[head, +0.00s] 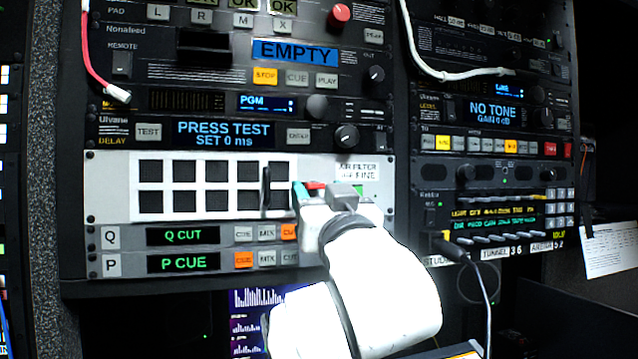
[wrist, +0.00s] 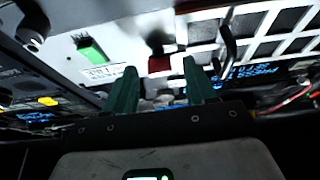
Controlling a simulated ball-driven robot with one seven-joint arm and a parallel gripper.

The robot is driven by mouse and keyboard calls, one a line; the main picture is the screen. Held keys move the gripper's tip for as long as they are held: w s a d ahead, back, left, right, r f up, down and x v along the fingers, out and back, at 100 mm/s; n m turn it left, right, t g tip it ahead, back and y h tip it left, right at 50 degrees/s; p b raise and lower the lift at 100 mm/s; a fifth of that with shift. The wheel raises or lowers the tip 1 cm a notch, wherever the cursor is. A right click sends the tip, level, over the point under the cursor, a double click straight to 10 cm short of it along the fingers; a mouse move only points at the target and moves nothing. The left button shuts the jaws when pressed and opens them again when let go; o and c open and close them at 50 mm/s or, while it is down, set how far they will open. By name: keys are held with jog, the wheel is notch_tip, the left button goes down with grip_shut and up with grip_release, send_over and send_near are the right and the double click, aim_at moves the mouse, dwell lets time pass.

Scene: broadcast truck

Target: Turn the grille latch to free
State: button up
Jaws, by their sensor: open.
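The white grille panel (head: 110,187) with rows of dark openings is in the middle of the rack in the head view. A small red piece (head: 316,186), apparently the grille latch or part of it, shows right of the grille, partly hidden by my gripper (head: 318,194). In the wrist view the red piece (wrist: 159,65) lies just beyond and between the teal fingertips of my gripper (wrist: 160,74). The jaws are open and apart; I see no grip on it. A dark piece (wrist: 156,43) adjoins it. Whether either fingertip touches cannot be told.
A black upright pull handle (head: 265,190) stands out from the grille close left of my gripper; it also shows in the wrist view (wrist: 228,42). A green-marked air filter label (head: 357,170) is at right. Buttons (head: 265,259) lie below. A white cable (head: 440,70) hangs upper right.

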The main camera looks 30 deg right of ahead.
jog(key=shift+w+d+r, duration=0.1)
jog(key=shift+w, duration=0.25)
grip_shut()
dwell(0.4)
